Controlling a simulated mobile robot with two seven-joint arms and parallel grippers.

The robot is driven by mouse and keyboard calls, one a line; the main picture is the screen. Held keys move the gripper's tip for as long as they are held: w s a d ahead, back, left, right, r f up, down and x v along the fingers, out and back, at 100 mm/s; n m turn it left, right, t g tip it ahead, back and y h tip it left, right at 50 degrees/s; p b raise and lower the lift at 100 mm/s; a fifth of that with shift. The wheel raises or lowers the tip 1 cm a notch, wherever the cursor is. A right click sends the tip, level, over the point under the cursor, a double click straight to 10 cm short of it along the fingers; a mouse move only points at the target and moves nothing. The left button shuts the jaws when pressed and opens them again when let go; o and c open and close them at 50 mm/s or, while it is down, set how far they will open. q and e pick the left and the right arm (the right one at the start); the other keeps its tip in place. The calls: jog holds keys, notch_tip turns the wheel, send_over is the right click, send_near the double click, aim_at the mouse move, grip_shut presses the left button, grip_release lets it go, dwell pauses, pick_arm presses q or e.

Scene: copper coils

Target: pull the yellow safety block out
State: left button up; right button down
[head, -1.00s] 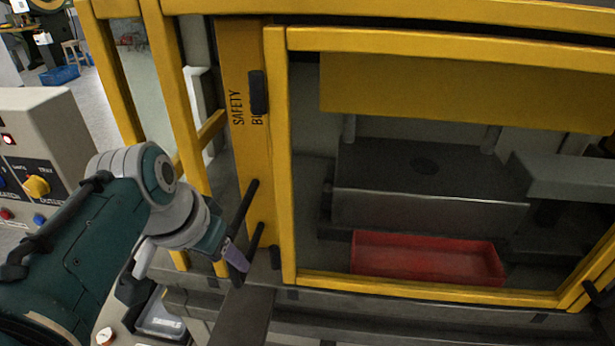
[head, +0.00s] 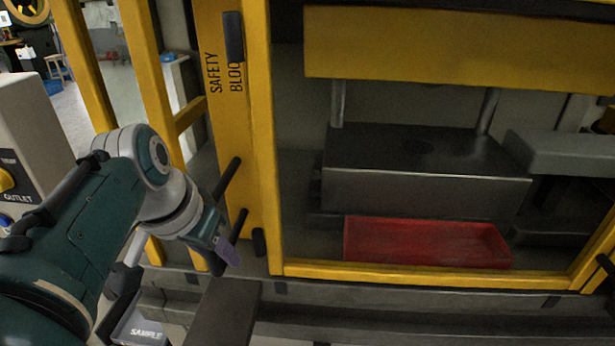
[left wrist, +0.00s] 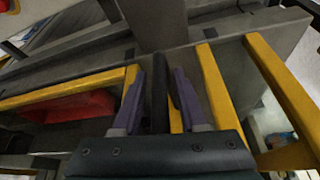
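The yellow safety block (head: 226,130) is an upright bar lettered "SAFETY BLOCK", in the head view left of the press window. Dark bars (head: 228,178) stick out from its lower front. My left gripper (head: 228,248) is at the lower bar (head: 240,224). In the left wrist view the purple fingers of the left gripper (left wrist: 160,97) stand apart, one each side of a black bar (left wrist: 160,85). Narrow gaps seem to show beside the bar, so the gripper looks open around it. Contact is hard to judge. My right gripper is not in view.
A yellow frame (head: 262,130) stands just right of the block, with more yellow posts (head: 152,70) to the left. A red tray (head: 425,243) lies inside the press below a grey metal block (head: 420,185). A grey control box (head: 25,150) is at the left edge.

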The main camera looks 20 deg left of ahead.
pick_arm(q)
grip_shut()
dwell(1.2)
